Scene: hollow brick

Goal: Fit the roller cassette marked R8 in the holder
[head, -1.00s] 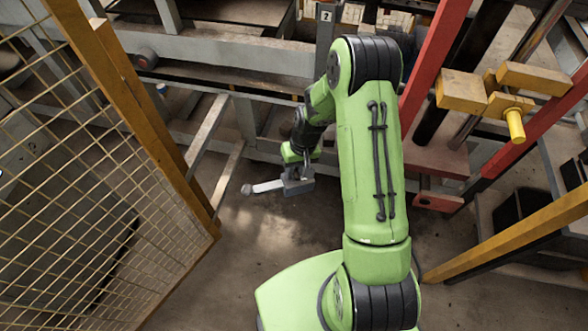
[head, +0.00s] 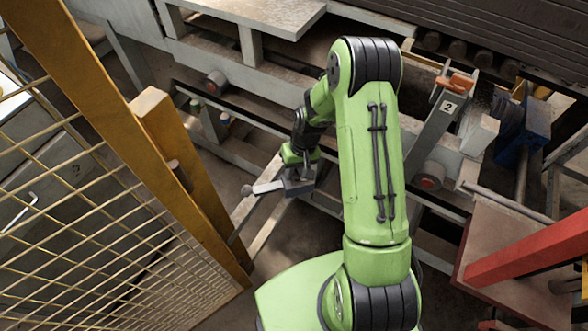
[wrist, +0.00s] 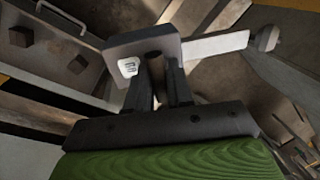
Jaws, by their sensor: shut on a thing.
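My gripper (head: 297,174) is shut on a roller cassette (head: 298,188), a dark grey block with a pale flat bar and a round knob pointing left in the head view. It hangs in the air in front of the machine's lower frame. In the wrist view the fingers (wrist: 165,85) grip the cassette (wrist: 140,48); a small white label shows on the block, tilted, and I cannot read it surely. The bar and knob reach right there. I cannot tell any holder for certain; a grey post with a "2" plate (head: 449,107) stands on the machine to the right.
A yellow-framed mesh fence (head: 95,210) stands close on the left, with a yellow post (head: 165,130). Grey machine beams (head: 250,85) run across ahead. A red beam (head: 530,255) and a brownish plate (head: 505,230) are at right. Some bare floor shows below the cassette.

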